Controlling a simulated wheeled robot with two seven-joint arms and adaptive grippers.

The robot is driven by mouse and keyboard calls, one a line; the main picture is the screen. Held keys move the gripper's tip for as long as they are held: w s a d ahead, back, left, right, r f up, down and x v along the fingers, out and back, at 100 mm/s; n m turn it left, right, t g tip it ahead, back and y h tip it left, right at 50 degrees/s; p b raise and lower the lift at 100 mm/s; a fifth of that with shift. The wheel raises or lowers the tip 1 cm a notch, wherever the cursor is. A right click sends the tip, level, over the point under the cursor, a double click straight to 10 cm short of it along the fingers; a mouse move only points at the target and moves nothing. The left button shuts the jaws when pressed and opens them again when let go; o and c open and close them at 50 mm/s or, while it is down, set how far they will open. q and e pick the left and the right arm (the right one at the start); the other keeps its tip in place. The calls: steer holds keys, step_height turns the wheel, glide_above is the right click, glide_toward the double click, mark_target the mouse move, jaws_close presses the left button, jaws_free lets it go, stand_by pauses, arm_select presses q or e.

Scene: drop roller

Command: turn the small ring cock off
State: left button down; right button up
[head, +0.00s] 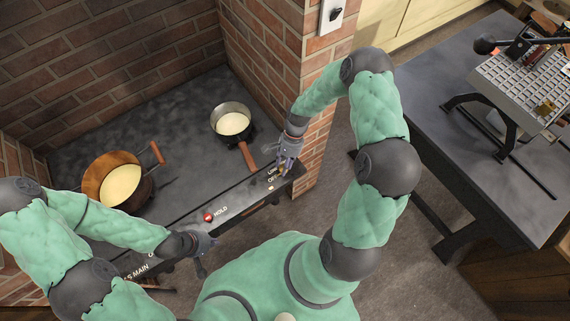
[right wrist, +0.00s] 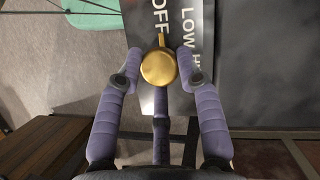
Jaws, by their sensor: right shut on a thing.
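The small ring cock is a round brass knob (right wrist: 158,67) with a small pointer tab, seen in the right wrist view on the front panel of the hob. Its tab points up in that view, close beside the OFF lettering; LOW and part of another word stand to the right. My right gripper (head: 287,165) is at the right end of the panel, its fingers (right wrist: 160,62) on either side of the knob and shut on it. In the head view the gripper mostly hides the knob. My left gripper (head: 202,246) hangs near the panel's left part; its fingers are too small to read.
A small saucepan (head: 231,119) with pale contents and a wooden handle stands at the back right of the dark hob top. A larger wooden-handled pan (head: 113,173) stands at left. A red HOLD marker (head: 208,217) is on the panel. A brick pillar (head: 270,70) rises close by my right arm.

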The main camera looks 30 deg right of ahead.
steer(key=shift+a, duration=0.15)
steer(key=o, duration=1.1)
steer(key=shift+a, duration=0.1)
steer(key=shift+o, duration=0.2)
step_height(320, 180, up, 10)
steer(key=shift+s, duration=0.1)
